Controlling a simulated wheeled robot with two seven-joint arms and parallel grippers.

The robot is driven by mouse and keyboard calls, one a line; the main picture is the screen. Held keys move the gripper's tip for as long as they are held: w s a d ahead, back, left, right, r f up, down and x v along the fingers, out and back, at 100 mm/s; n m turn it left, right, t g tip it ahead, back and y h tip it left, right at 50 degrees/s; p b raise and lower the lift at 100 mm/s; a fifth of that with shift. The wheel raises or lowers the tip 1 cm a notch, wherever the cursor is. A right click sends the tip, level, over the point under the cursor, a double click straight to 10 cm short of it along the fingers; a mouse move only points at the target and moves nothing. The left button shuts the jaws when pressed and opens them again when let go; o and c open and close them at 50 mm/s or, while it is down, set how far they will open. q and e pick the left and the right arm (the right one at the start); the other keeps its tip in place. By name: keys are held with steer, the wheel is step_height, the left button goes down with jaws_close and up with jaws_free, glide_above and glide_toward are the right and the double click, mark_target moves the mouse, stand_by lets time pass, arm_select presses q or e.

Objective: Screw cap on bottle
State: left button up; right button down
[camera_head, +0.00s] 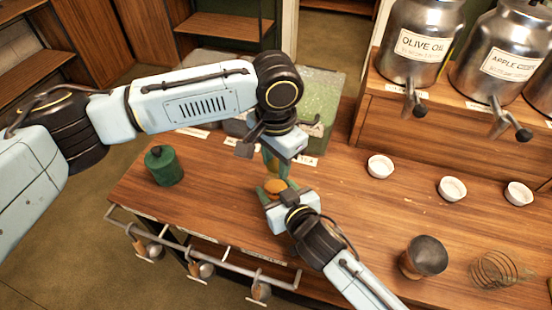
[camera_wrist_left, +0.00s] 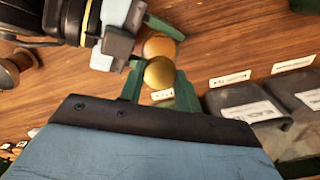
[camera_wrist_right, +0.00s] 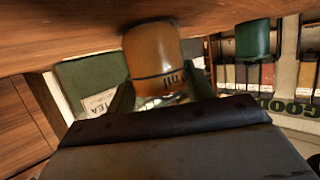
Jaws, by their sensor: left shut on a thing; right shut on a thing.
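An amber bottle (camera_head: 275,186) stands near the middle of the wooden counter, upright as far as it shows. It also shows in the right wrist view (camera_wrist_right: 155,55), between the fingers of my right gripper (camera_head: 275,190), which is shut on it from the front. My left gripper (camera_head: 271,165) points down from above, shut on a round gold cap (camera_wrist_left: 159,73). In the left wrist view, the cap overlaps the bottle's orange body (camera_wrist_left: 159,45). The bottle's mouth is hidden, so I cannot tell whether cap and bottle touch.
A green canister (camera_head: 164,166) stands left on the counter. Small white bowls (camera_head: 380,166) stand to the right, below metal dispensers (camera_head: 420,40) on a wooden shelf. A dark-topped wooden tool (camera_head: 424,257) and a wire whisk (camera_head: 497,270) are front right. A rail (camera_head: 200,249) runs along the front edge.

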arm_select(q)
steer(key=m, duration=0.5)
steer(key=shift+m, duration=0.4)
steer(key=m, duration=0.3)
steer(key=shift+m, duration=0.3)
steer(key=m, duration=0.3)
steer(key=shift+m, duration=0.4)
steer(key=m, duration=0.4)
steer(key=o, duration=1.1)
steer(key=shift+o, duration=0.2)
step_height(320, 180, up, 12)
